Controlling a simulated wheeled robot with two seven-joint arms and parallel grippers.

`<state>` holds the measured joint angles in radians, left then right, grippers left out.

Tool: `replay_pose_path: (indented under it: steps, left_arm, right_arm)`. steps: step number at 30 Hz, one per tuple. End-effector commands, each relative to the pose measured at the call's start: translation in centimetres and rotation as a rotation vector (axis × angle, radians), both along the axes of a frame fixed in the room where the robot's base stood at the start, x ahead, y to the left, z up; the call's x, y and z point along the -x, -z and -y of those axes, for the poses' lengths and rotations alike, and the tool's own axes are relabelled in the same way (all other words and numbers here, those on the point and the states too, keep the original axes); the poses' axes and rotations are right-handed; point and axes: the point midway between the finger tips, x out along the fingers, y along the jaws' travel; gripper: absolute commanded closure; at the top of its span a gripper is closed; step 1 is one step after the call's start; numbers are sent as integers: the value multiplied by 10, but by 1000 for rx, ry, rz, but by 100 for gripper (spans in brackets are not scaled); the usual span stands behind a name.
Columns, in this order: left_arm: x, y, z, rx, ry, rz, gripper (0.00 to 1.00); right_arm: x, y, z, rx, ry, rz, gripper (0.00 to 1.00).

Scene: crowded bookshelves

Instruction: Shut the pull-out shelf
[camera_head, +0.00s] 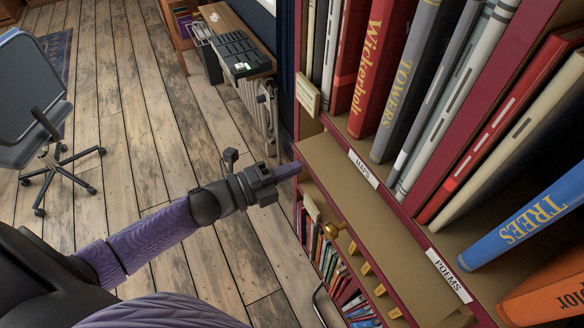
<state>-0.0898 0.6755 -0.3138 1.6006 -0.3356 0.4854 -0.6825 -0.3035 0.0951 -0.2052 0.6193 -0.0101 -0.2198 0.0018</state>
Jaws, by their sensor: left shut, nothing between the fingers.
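The pull-out shelf (368,218) is a tan board that sticks out from the dark red bookcase, below the row with the MAPS and POEMS labels. A brass knob (333,230) is on its front side. My left gripper (288,171) is shut and empty, with its fingertips at the far left corner of the board. I cannot tell whether they touch it. The near end of the board runs toward the lower right. My right gripper is not in view.
More books (335,275) stand below. An office chair (35,100) is at left. Wooden floor (120,80) is open between.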

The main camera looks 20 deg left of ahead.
Motion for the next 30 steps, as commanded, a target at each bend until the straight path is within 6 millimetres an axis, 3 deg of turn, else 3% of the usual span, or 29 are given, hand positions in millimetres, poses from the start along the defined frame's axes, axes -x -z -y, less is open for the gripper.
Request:
replay_pose_path:
  steps: [13, 24, 30]
  left_arm:
    - [-6, 0, 5, 0, -1, 0, 100]
    - [-64, 2, 49, 1, -1, 0, 100]
    - [-72, 0, 56, -1, -1, 1, 100]
  right_arm:
    - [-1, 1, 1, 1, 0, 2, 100]
    - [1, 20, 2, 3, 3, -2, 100]
    - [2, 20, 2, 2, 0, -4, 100]
